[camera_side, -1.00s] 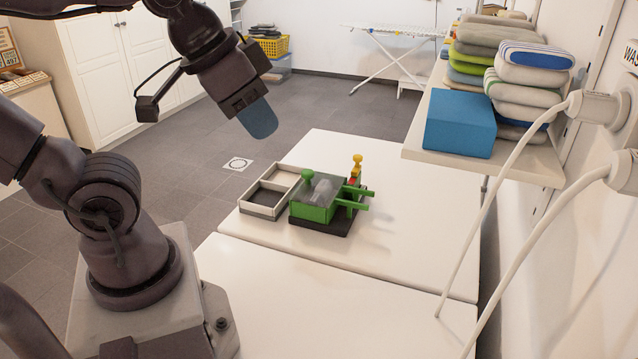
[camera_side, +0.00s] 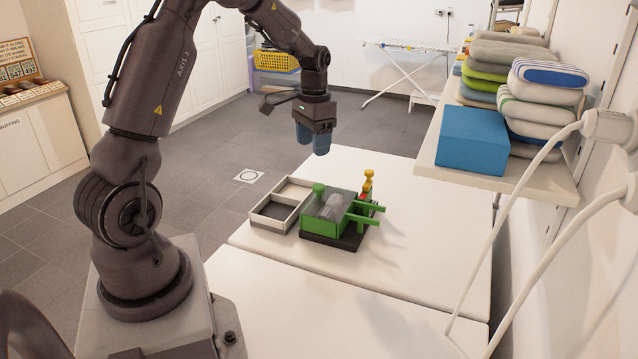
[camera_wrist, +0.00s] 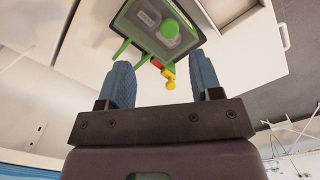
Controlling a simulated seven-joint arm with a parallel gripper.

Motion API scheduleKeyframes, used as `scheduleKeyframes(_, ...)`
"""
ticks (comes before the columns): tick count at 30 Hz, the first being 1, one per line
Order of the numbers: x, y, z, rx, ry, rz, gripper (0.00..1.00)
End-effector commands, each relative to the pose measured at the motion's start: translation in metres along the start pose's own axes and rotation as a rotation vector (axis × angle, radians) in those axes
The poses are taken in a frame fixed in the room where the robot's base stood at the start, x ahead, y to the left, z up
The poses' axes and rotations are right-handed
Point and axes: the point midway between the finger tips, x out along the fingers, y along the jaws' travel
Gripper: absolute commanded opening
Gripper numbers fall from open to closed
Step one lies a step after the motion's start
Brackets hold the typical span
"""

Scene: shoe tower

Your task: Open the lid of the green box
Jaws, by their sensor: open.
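The green box (camera_side: 318,222) stands on a dark base on the white table. It has a see-through grey lid (camera_side: 331,202) that lies shut on it, with a green knob (camera_side: 319,188) at its left corner. Greyish shapes show through the lid. Two green bars stick out to the right. The box also shows in the wrist view (camera_wrist: 150,38) with its green knob facing me. My gripper (camera_side: 312,152) has blue fingers and is open and empty, above and behind the box, pointing down. In the wrist view the gripper (camera_wrist: 160,80) fingers are apart with nothing between them.
A white tray (camera_side: 272,212) with two compartments touches or nearly touches the box's left side. A yellow-knobbed post (camera_side: 368,180) with a red part stands at its back right. A shelf (camera_side: 540,180) with a blue box (camera_side: 473,140) and folded cloths is at right. The front table is clear.

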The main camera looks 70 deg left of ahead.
Motion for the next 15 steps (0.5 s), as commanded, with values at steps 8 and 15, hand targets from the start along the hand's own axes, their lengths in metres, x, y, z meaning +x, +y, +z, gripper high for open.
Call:
scheduleKeyframes(8,-0.007,-0.010,-0.020,0.170,0.033,-0.018,0.59)
scheduleKeyframes(15,0.030,-0.010,-0.021,0.170,0.029,-0.017,0.59)
